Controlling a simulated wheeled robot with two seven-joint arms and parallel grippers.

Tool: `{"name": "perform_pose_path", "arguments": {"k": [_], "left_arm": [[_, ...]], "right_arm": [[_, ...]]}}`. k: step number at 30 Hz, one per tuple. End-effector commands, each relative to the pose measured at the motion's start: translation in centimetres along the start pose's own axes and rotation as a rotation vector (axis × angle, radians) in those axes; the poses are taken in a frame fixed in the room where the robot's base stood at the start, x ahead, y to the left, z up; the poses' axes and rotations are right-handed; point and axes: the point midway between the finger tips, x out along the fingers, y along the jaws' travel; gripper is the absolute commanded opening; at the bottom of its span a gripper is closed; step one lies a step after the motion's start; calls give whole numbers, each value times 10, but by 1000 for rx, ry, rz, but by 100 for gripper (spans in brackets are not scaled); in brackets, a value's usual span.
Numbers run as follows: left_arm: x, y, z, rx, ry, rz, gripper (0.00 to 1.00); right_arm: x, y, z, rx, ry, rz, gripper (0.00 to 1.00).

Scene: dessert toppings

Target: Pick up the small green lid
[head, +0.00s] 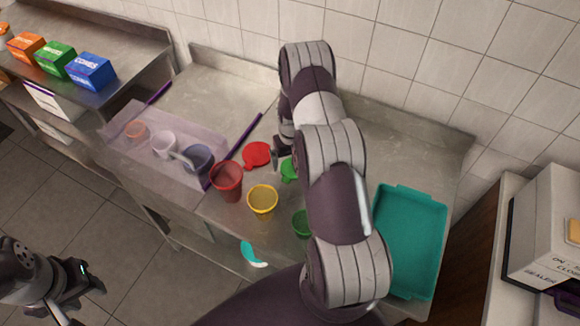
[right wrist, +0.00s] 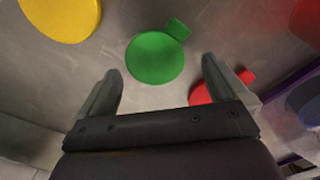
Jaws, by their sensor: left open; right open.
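The small green lid (head: 288,170) lies flat on the steel counter, partly hidden by my right arm in the head view. In the right wrist view the green lid (right wrist: 154,58) shows whole, a disc with a square tab at its upper right. My right gripper (right wrist: 163,70) is open and empty, its two fingers to either side of the lid in that view. In the head view my right gripper (head: 280,150) points down beside the lid, mostly behind my arm. My left gripper (head: 92,278) is open and empty over the floor at lower left.
A red lid (head: 257,154) lies left of the green one. Red (head: 227,180), yellow (head: 263,203) and green (head: 301,224) cups stand nearer the front. A teal tray (head: 408,240) is at right. A yellow disc (right wrist: 65,15) shows in the right wrist view.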

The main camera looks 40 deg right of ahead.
Motion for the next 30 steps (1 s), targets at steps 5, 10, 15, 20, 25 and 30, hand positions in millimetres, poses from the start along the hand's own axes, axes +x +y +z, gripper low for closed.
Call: {"name": "perform_pose_path", "arguments": {"k": [5,10,15,20,25,30], "left_arm": [[-18,0,-2,0,1,0,43],[-18,0,-2,0,1,0,43],[-17,0,-2,0,0,0,43],[-17,0,-2,0,1,0,43],[-17,0,-2,0,1,0,43],[-11,0,-1,0,1,0,43]], "right_arm": [[24,2,0,1,-2,0,100],[33,2,-1,1,1,0,100],[33,1,-1,1,1,0,77],[32,1,-1,1,1,0,57],[32,2,-1,1,1,0,56],[25,2,-2,1,3,1,56]]}}
